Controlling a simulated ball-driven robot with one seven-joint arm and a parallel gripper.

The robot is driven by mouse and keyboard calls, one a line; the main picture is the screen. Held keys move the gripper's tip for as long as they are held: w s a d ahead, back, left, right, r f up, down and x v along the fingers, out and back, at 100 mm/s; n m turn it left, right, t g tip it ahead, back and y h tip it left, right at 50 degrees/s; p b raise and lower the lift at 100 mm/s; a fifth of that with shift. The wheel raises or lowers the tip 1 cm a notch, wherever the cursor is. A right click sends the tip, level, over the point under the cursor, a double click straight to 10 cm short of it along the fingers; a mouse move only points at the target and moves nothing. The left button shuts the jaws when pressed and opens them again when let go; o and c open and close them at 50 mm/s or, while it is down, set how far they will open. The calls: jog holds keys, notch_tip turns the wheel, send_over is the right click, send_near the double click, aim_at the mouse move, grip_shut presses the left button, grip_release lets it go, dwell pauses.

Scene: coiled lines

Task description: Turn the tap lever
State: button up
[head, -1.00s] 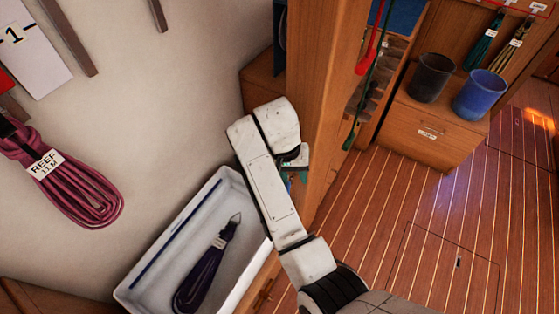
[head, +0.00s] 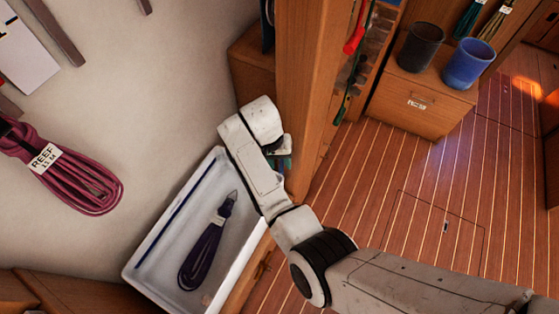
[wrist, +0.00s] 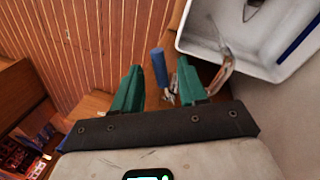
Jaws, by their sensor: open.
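The tap lever (wrist: 158,64), a blue rod-like handle, shows in the wrist view between the two green fingers of my gripper (wrist: 159,72). The fingers are apart, with a visible gap on each side of the lever. The tap's metal body is partly hidden behind the right finger. Its curved spout (wrist: 223,74) reaches toward a white basin (wrist: 190,40). In the head view my gripper (head: 284,163) is mostly hidden behind my arm, beside the basin's right rim, and the lever cannot be made out.
A dark purple coiled line (head: 203,255) lies in the basin. A wooden post (head: 305,100) stands close by my gripper. A maroon coil (head: 70,175) hangs on the pale wall. Black (head: 420,48) and blue (head: 469,65) buckets sit on a cabinet. The plank floor (head: 410,185) is clear.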

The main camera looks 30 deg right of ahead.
jog(key=shift+f, duration=0.35)
jog(key=shift+c, duration=0.3)
grip_shut()
